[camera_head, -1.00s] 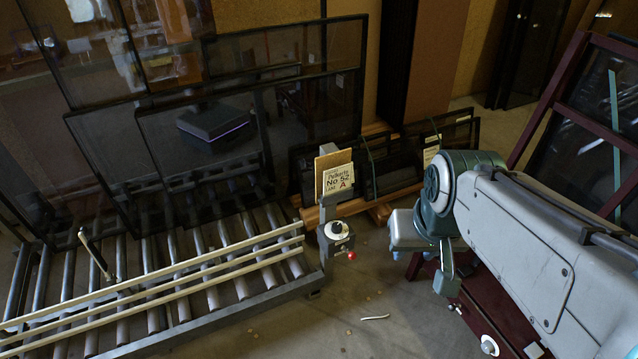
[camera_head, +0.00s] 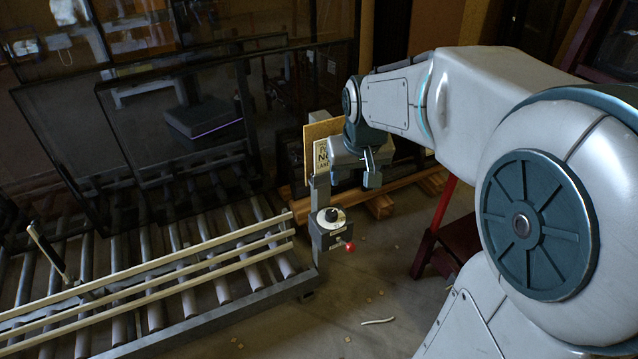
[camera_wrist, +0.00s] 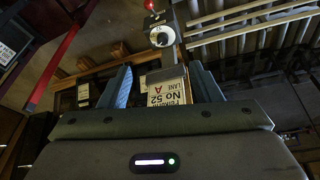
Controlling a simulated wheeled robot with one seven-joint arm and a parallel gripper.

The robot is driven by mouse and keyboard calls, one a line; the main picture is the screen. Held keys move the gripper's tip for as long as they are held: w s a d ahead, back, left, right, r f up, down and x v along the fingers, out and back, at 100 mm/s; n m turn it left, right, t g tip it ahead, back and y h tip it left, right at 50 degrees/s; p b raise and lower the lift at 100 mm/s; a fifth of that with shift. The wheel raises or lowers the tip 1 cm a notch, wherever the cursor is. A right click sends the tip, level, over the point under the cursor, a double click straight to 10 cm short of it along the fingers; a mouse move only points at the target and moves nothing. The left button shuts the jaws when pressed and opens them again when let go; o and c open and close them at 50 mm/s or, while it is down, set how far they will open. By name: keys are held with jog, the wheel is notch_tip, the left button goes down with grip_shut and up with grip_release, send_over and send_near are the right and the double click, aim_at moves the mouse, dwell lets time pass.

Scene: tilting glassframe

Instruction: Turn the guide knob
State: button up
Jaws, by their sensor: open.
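The guide knob (camera_head: 331,215) is a small black dial with a pale rim on a grey box (camera_head: 330,242) at the end of the roller table. A red ball (camera_head: 349,246) sticks out on the box's right side. In the wrist view the knob (camera_wrist: 160,38) shows at the top, ahead of my fingers and apart from them. My gripper (camera_wrist: 164,80) is open, with a blue-grey finger on each side and a sign card between them in the picture. In the head view my gripper (camera_head: 366,170) hangs above and right of the knob, not touching it.
The roller table (camera_head: 215,285) with pale rails lies to the left. Dark framed panes (camera_head: 190,130) stand behind it. The sign card (camera_head: 320,153) on a board stands just behind the knob, close to my gripper. The floor (camera_head: 385,280) right of the box is mostly open.

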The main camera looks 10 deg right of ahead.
jog(key=b, duration=1.5)
send_near(331, 213)
jog(key=shift+t, duration=0.4)
jog(key=b+x, duration=0.1)
jog(key=x, duration=0.2)
jog(key=b+x, duration=0.2)
jog(key=x, duration=0.1)
jog(key=b+x, duration=0.2)
jog(key=shift+s+f, duration=0.15)
jog(key=shift+f, duration=0.35)
jog(key=c, duration=1)
